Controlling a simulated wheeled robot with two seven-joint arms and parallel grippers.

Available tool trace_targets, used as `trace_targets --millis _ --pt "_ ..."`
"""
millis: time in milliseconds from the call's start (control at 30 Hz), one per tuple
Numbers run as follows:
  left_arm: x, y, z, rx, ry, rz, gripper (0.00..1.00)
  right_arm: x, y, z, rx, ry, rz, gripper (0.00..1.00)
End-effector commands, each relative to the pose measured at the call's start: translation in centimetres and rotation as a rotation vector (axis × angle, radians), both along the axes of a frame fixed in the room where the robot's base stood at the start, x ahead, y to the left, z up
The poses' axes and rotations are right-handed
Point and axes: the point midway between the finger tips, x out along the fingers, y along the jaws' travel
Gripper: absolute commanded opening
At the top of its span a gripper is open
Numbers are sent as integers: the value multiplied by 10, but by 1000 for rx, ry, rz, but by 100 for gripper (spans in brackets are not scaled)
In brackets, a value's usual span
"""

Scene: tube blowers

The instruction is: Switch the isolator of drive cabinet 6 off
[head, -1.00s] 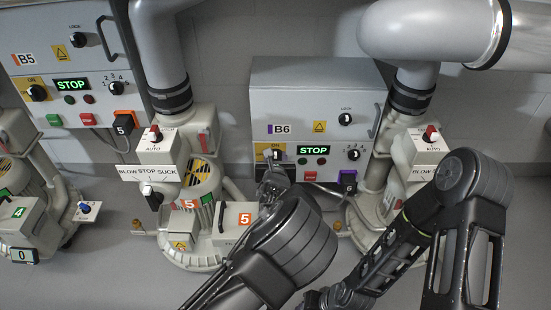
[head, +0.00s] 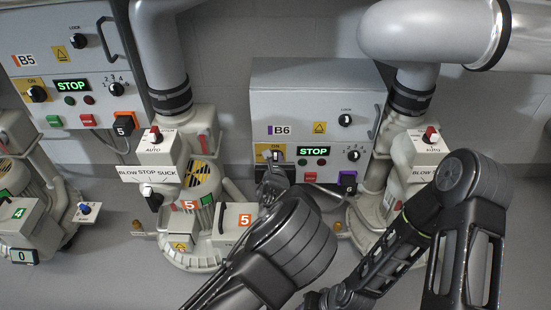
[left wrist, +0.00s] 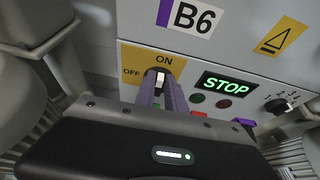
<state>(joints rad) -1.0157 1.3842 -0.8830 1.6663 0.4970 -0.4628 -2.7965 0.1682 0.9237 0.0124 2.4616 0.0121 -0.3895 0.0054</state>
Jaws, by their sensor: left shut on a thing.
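Drive cabinet B6 (head: 290,98) is the pale grey box right of centre in the head view, and its B6 label (left wrist: 190,18) shows in the left wrist view. Its isolator (left wrist: 160,77) is a black knob with a white pointer on a yellow ON/OFF plate (left wrist: 150,62). The pointer is upright, toward ON; OFF is at the left. My left gripper (left wrist: 160,92) is shut on the isolator knob, one finger on each side. In the head view the left gripper (head: 274,172) is at the cabinet's lower left, partly covering the isolator. My right gripper is out of view.
Cabinet B6 shows a green STOP display (head: 313,151), a selector (head: 354,155), a LOCK knob (head: 345,120) and a red button (head: 309,177). Cabinet B5 (head: 55,30) is at the left. Blower 5 (head: 200,215) stands close left of my left arm.

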Motion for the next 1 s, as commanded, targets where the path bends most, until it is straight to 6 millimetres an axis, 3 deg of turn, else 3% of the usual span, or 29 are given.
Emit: trace_targets --millis 467,1000 --pt "0 9 0 -227 0 2 0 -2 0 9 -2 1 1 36" --pt "0 18 -6 -571 0 2 0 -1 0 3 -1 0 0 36"
